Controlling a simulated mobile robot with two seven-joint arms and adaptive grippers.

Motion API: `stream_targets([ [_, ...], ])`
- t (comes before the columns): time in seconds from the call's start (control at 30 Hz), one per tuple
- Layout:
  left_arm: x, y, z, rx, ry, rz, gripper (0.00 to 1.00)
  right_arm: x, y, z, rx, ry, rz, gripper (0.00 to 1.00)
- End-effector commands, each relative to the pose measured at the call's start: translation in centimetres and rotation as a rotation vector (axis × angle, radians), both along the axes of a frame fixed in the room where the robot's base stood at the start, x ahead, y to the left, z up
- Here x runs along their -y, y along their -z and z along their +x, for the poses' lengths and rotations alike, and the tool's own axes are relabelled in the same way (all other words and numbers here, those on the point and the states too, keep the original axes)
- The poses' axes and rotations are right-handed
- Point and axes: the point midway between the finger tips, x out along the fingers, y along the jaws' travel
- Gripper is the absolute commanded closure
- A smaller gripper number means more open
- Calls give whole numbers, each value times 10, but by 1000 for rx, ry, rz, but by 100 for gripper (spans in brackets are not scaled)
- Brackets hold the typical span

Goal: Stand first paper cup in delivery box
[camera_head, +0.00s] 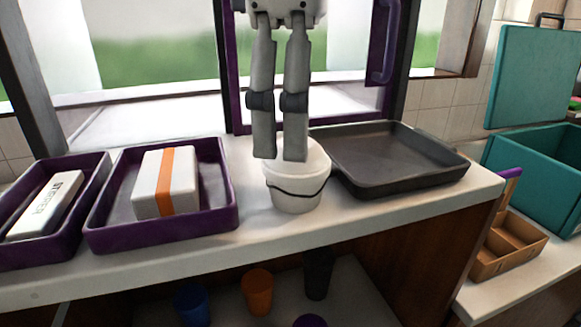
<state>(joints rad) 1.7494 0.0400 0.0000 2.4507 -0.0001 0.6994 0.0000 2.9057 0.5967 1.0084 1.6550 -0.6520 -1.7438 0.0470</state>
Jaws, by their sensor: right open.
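A white cup (295,192) with a thin dark wavy line around it stands upright on the counter, between a purple tray and a dark grey tray. My right gripper (280,157) points down over the cup's mouth. Its two grey fingers are a little apart, with nothing seen between them. The fingers hide part of the cup's rim, and I cannot tell whether the tips reach inside. A teal open box (535,180) with a raised lid (535,75) stands at the far right; I cannot tell if it is the delivery box. My left gripper is not in view.
Purple trays (165,235) hold a white box with an orange band (165,183) and a lettered white box (45,207). A dark tray (390,165) is right of the cup. A brown divided carrier (508,245) stands lower right. Coloured cups (257,292) stand below.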

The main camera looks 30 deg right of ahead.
Motion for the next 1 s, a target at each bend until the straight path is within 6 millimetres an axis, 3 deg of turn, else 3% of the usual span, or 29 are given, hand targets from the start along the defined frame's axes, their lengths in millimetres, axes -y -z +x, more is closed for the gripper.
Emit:
stream_targets([
  [0.3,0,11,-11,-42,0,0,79,1,54,2,-6,-1,1,37],
  [0.53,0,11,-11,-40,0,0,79,0,56,1,2,0,-1,37],
  [0.57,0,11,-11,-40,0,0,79,0,56,1,2,0,-1,39],
  [0.73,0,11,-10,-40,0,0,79,1,55,1,2,0,-1,75],
  [0.8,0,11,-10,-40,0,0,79,0,55,1,2,0,-1,80],
  [1.0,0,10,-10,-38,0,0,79,0,54,1,2,0,-1,80],
])
